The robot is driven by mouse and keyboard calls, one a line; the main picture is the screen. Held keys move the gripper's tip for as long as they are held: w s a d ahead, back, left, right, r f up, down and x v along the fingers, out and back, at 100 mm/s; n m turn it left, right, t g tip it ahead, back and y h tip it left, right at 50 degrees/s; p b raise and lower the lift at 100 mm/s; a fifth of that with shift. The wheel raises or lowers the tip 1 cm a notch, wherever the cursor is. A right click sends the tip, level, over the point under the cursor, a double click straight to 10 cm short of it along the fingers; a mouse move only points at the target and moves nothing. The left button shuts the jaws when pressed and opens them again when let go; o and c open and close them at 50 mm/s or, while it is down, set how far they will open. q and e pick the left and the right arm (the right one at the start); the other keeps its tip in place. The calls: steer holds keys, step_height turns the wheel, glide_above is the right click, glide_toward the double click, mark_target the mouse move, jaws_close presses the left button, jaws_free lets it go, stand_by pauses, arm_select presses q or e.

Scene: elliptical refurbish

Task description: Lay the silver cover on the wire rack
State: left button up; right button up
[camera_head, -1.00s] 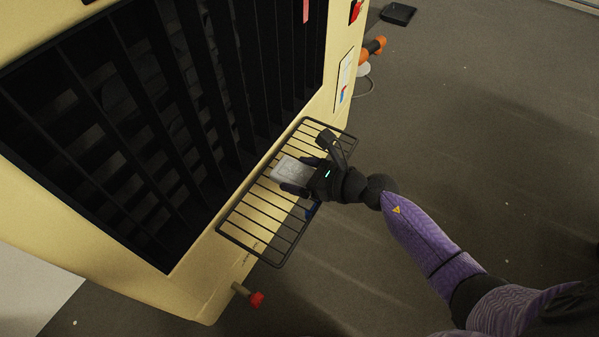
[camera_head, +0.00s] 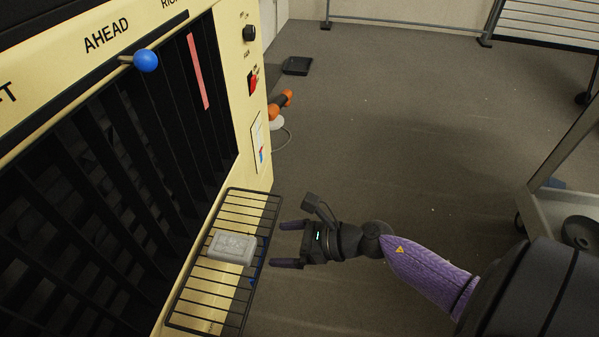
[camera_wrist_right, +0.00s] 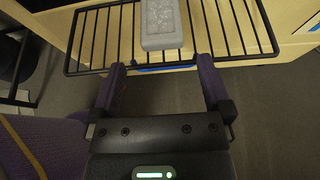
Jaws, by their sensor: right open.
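The silver cover (camera_head: 232,247) is a small grey-silver block with raised marks on top. It lies flat on the bars of the wire rack (camera_head: 188,310), near the middle. My right gripper (camera_head: 289,245) is open and empty, just off the rack's outer side, its fingers pointing toward the cover with a gap between. In the right wrist view the cover (camera_wrist_right: 161,22) rests on the rack (camera_wrist_right: 228,28), ahead of the right gripper's spread fingers (camera_wrist_right: 160,82). My left gripper is in neither view.
The rack juts from a cream machine with a black slatted front (camera_head: 150,130) and a blue-knobbed lever (camera_head: 146,61). An orange and black object (camera_head: 281,103) and a black tray (camera_head: 297,66) are beyond. A cart (camera_head: 565,200) stands at right. The floor between is clear.

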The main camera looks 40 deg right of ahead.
steer(key=s+d+f+m+g+h, duration=0.2)
steer(key=s+f+m+h, duration=0.2)
steer(key=s+f+m, duration=0.85)
steer(key=s+d+f+m+g+h, duration=0.25)
steer(key=s+f+m+h, duration=0.35)
steer(key=f+m, duration=0.7)
steer(key=s+a+m+g, duration=0.2)
steer(key=s+m+g, duration=0.2)
steer(key=s, duration=0.9)
steer(key=s+a+f+m+g, duration=0.1)
steer(key=s+m+g, duration=0.4)
steer(key=s+m, duration=0.6)
steer(key=shift+s+a+f+y, duration=0.15)
steer(key=shift+s+a+y, duration=0.15)
steer(key=shift+s+a, duration=0.6)
steer(key=shift+s+d+m, duration=0.1)
steer(key=shift+d+m, duration=0.15)
steer(key=shift+d, duration=0.05)
